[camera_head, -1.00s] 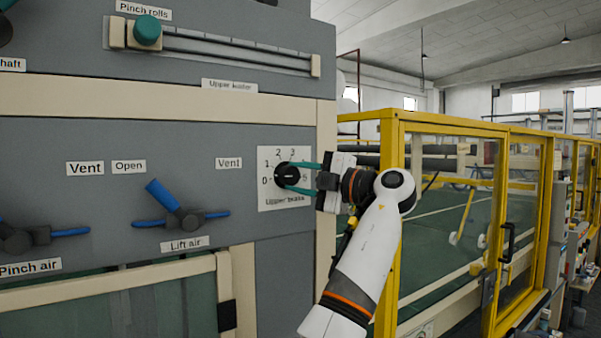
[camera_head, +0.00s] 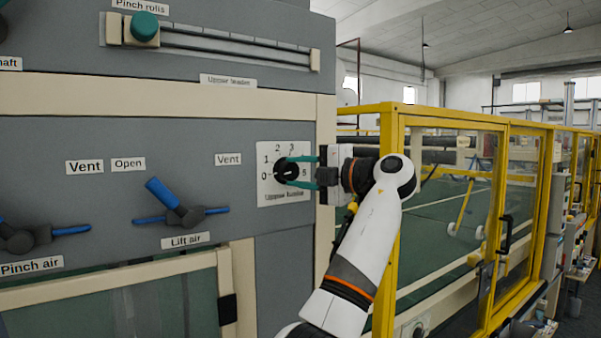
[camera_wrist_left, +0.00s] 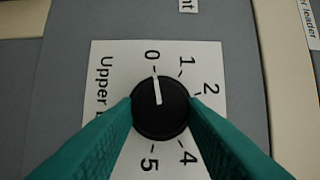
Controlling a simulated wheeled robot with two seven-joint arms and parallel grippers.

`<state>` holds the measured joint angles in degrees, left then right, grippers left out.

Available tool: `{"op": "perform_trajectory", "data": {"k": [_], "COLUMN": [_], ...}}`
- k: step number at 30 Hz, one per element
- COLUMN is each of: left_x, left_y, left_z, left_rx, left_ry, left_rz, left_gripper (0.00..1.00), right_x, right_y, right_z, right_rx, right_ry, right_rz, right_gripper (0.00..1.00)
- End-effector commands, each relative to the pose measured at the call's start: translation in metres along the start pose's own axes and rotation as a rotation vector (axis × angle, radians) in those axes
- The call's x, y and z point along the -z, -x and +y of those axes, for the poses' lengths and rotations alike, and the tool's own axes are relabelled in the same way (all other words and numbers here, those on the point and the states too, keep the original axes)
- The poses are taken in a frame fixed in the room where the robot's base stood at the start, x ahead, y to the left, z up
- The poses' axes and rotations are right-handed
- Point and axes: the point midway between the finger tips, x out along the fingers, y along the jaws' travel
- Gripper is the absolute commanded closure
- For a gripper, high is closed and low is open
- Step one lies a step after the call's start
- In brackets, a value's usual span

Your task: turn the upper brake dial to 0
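The upper brake dial (camera_head: 281,170) is a round black knob on a white plate (camera_head: 266,197) numbered from 0 to 5. In the left wrist view the dial (camera_wrist_left: 160,118) shows a white pointer line aimed at the 0 mark. My left gripper (camera_head: 301,172) comes to the dial from the right in the head view. Its two green fingers are spread apart, one on each side of the knob. My right gripper is not in view.
Blue lift air (camera_head: 175,208) and pinch air (camera_head: 30,237) levers stick out of the grey panel at left. A slider with a green knob (camera_head: 145,27) sits above. A yellow-framed glass guard (camera_head: 391,220) stands close behind my left arm.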

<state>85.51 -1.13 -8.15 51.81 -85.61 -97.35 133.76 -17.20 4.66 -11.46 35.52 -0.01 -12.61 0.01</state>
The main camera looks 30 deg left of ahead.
Motion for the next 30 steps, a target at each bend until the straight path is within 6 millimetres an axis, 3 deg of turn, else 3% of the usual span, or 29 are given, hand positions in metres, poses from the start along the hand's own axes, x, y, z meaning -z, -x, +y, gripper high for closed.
{"op": "perform_trajectory", "data": {"k": [1,4,14,17,30], "left_x": [0.000,0.000,0.000,0.001,0.000], "left_y": [0.000,0.000,0.004,0.015,0.102], "left_z": [0.001,0.001,0.001,0.002,0.000], "left_rx": [-0.002,-0.001,0.000,0.001,0.000], "left_ry": [0.001,0.000,-0.001,-0.002,-0.002], "left_rz": [0.000,0.000,0.001,0.003,0.002], "left_gripper": [0.55,0.42,0.42,0.42,0.42], "right_x": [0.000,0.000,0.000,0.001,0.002], "right_y": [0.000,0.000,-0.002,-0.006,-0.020], "right_z": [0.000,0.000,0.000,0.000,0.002], "right_rx": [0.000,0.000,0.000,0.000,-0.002], "right_ry": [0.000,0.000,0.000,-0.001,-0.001], "right_rz": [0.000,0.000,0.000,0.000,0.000], "right_gripper": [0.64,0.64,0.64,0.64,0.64]}}
